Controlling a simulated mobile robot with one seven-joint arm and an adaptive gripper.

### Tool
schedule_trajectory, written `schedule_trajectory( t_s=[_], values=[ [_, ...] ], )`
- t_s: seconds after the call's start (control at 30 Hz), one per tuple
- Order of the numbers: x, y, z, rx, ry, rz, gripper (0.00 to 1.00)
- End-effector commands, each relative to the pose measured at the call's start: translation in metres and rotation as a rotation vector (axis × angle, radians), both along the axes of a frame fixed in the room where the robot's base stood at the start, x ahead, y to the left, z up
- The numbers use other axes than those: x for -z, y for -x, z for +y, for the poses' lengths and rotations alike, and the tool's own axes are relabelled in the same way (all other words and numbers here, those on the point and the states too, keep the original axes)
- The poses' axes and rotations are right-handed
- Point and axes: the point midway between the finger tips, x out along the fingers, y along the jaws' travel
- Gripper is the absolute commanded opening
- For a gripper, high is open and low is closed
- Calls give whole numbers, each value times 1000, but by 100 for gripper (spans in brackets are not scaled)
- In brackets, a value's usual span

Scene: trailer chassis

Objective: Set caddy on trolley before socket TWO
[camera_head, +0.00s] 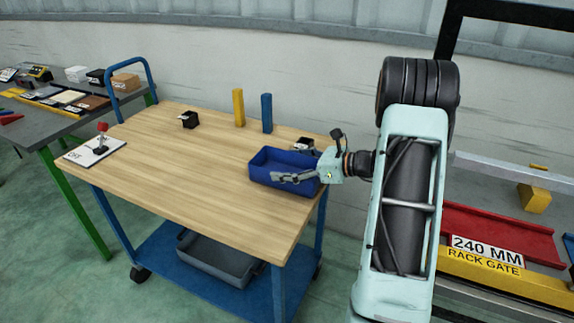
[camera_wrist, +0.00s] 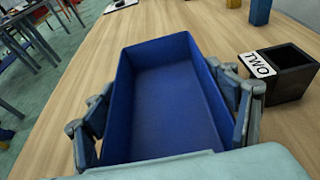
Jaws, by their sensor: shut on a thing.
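The blue open-topped caddy (camera_head: 270,180) is at the right end of the wooden-topped trolley (camera_head: 190,185). My gripper (camera_head: 297,177) is shut on the caddy, with a finger on each outer long side in the wrist view (camera_wrist: 165,122). The caddy looks empty and roughly level, at or just above the top; I cannot tell whether it touches. The black socket marked TWO (camera_wrist: 284,74) stands just right of the caddy in the wrist view. In the head view this socket (camera_head: 304,144) sits behind the caddy, partly hidden.
Another black socket (camera_head: 188,119), a yellow post (camera_head: 238,107) and a blue post (camera_head: 267,113) stand towards the trolley's back. A red-knobbed lever on a plate marked OFF (camera_head: 98,148) is at the left. The middle of the top is clear. A rack gate (camera_head: 490,275) is at the right.

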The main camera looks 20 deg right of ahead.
Motion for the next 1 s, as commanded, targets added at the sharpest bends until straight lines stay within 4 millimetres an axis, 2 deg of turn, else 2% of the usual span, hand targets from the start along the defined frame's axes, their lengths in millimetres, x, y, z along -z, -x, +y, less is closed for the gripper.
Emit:
schedule_trajectory(
  t_s=[0.17,0.2,0.33,0.7,0.87,1.0],
  values=[
    [4,0,0,0,-1,-1,49],
    [3,0,0,0,0,0,82],
    [3,0,0,0,1,1,97],
    [-2,0,0,0,1,-1,97],
    [-9,15,-17,4,2,-2,97],
    [-17,36,-38,6,2,-1,97]
  ],
)
